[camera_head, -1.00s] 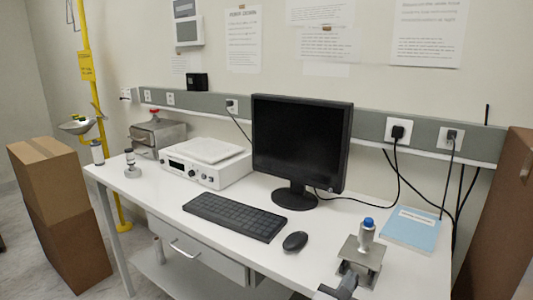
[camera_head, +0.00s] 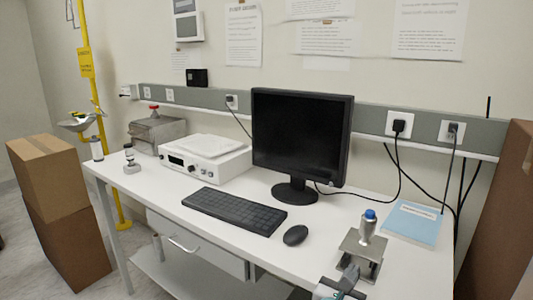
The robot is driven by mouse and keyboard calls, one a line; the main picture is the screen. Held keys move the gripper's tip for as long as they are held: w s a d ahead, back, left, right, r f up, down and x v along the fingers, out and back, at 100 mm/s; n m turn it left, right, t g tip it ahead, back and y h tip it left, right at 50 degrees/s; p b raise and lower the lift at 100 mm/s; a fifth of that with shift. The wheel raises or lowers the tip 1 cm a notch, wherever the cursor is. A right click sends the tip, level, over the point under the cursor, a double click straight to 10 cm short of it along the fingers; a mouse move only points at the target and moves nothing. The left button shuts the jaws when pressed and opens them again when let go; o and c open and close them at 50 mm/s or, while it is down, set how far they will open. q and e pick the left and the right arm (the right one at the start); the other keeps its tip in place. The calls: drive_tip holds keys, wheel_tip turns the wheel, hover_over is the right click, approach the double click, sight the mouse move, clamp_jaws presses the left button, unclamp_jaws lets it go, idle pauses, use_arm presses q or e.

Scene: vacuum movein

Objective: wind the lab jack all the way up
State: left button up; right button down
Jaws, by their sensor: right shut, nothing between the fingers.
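The lab jack (camera_head: 362,249) stands on the white bench near its front right edge. It is a small metal jack with a square top plate, and a metal vial with a blue cap (camera_head: 368,225) stands upright on it. My right gripper (camera_head: 350,279) comes in from the bottom edge at the front of the jack. Its fingers are shut and empty. I cannot tell whether they touch the jack's front. The jack's knob is not clearly visible, and the gripper covers part of the front. My left gripper is not in view.
The white bench (camera_head: 330,230) also holds a mouse (camera_head: 295,235), a keyboard (camera_head: 234,211), a monitor (camera_head: 300,135) and a white instrument (camera_head: 205,160). A blue book (camera_head: 412,223) lies just behind and right of the jack. A brown box (camera_head: 495,215) stands at the right.

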drive_tip(key=shift+r, duration=0.15)
drive_tip(key=shift+r, duration=0.25)
drive_tip(key=b+v, duration=0.1)
drive_tip(key=v, duration=0.5)
idle(0.3)
